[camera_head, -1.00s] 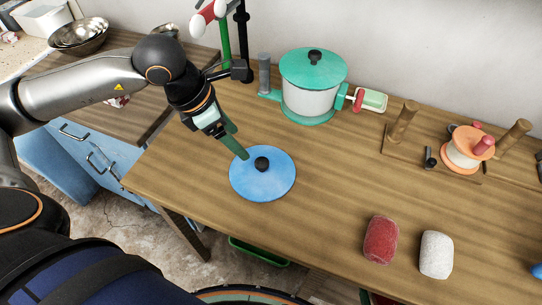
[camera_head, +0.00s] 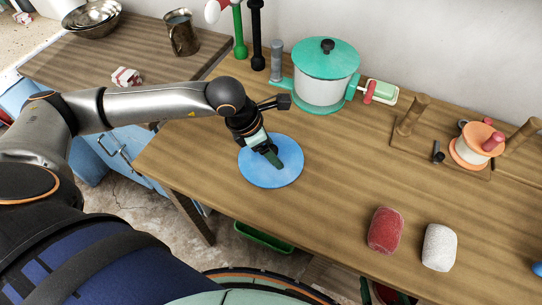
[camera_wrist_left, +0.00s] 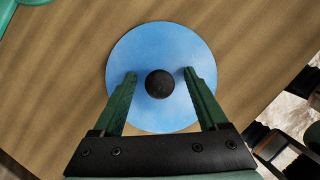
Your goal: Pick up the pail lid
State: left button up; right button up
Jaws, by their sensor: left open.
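The pail lid is a flat blue disc (camera_head: 285,177) lying on the wooden table near its front left edge. In the left wrist view the blue lid (camera_wrist_left: 160,45) has a round black knob (camera_wrist_left: 159,84) at its middle. My left gripper (camera_head: 272,160) is over the lid and hides the knob in the head view. In the left wrist view its two green fingers (camera_wrist_left: 158,77) are open, one on each side of the knob, with a gap on both sides. My right gripper is not in view.
A white pot with a teal lid (camera_head: 325,60) stands behind the blue lid. A red roll (camera_head: 385,231) and a white roll (camera_head: 439,247) lie at the front right. An orange spool (camera_head: 477,146) sits on a pegged wooden board. Bare table lies between.

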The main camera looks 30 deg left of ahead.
pick_arm(q)
grip_shut()
dwell(0.7)
